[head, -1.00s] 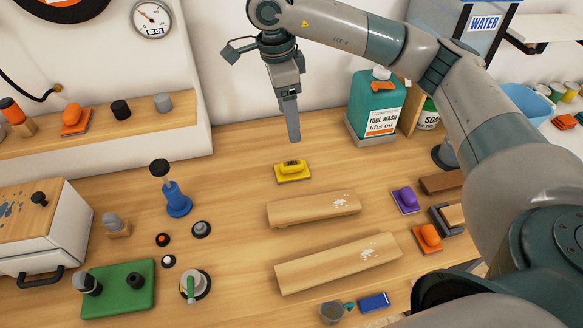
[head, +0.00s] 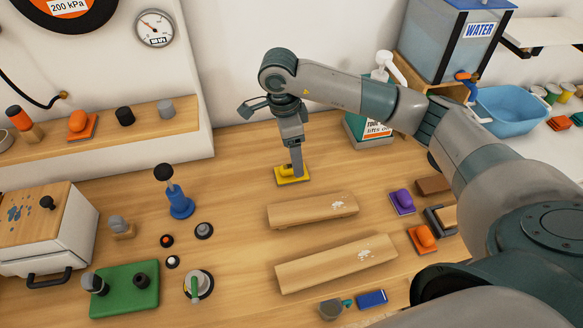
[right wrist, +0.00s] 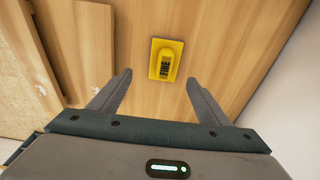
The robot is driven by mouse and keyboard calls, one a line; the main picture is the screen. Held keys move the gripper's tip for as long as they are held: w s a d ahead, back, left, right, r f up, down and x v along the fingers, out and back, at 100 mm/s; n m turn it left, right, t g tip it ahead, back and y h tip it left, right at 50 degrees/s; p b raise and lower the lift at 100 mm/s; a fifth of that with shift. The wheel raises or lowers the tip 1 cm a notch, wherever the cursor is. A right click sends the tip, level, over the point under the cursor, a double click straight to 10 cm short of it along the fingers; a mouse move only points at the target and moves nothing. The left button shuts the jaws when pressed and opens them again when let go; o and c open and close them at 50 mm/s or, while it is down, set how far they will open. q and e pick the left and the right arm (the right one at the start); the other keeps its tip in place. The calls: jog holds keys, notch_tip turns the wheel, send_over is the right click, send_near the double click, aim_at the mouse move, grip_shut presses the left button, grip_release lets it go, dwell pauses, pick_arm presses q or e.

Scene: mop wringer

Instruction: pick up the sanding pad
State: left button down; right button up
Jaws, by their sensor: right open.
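A yellow sanding pad (head: 285,173) with a raised grip lies flat on the wooden bench. In the right wrist view the yellow pad (right wrist: 166,60) shows the word FINE on its grip. My right gripper (head: 297,171) points down over it, and its fingers partly hide the pad in the head view. In the right wrist view the right gripper (right wrist: 159,78) is open and empty. The pad lies ahead of the gap between the fingertips, not visibly touched. My left gripper is not in view.
Two wooden boards (head: 312,211) (head: 336,264) lie in front of the yellow pad. A purple pad (head: 402,201) and an orange pad (head: 422,238) lie to the right. A tool wash bottle (head: 358,130) stands behind.

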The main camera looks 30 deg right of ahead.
aim_at(291, 166)
jog(key=shift+f, duration=0.55)
jog(key=shift+f+p, duration=0.3)
jog(key=shift+p, duration=0.2)
jog(key=f, duration=0.1)
jog(key=f+p, duration=0.2)
jog(key=shift+w+f, duration=0.35)
jog(key=shift+f, duration=0.45)
jog(key=c, duration=1.2)
jog(key=shift+r, duration=0.1)
jog(key=shift+c, duration=0.2)
